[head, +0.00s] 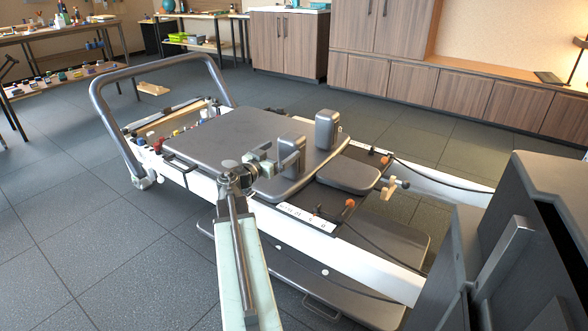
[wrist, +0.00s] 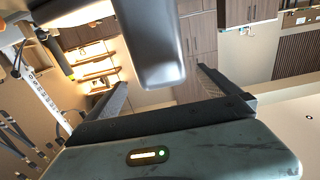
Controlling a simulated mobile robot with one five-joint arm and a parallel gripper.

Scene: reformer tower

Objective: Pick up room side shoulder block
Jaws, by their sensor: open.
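Two dark grey upright shoulder blocks stand on the reformer carriage (head: 215,135) in the head view. One block (head: 292,146) is nearer my arm, and the other (head: 327,129) is farther back, toward the cabinets. The pictures do not tell me which is the room side one. My gripper (head: 281,160) is open, level with the nearer block and right up against it in the head view. In the wrist view, a grey padded block (wrist: 150,40) shows between the spread fingers (wrist: 162,80), with gaps on both sides. My gripper partly hides the nearer block in the head view.
A grey headrest (head: 347,174) lies right of the blocks. The white frame rail (head: 370,268) and a dark platform (head: 405,235) run in front. A large dark cabinet-like shape (head: 560,220) fills the lower right. Open floor (head: 60,230) lies left.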

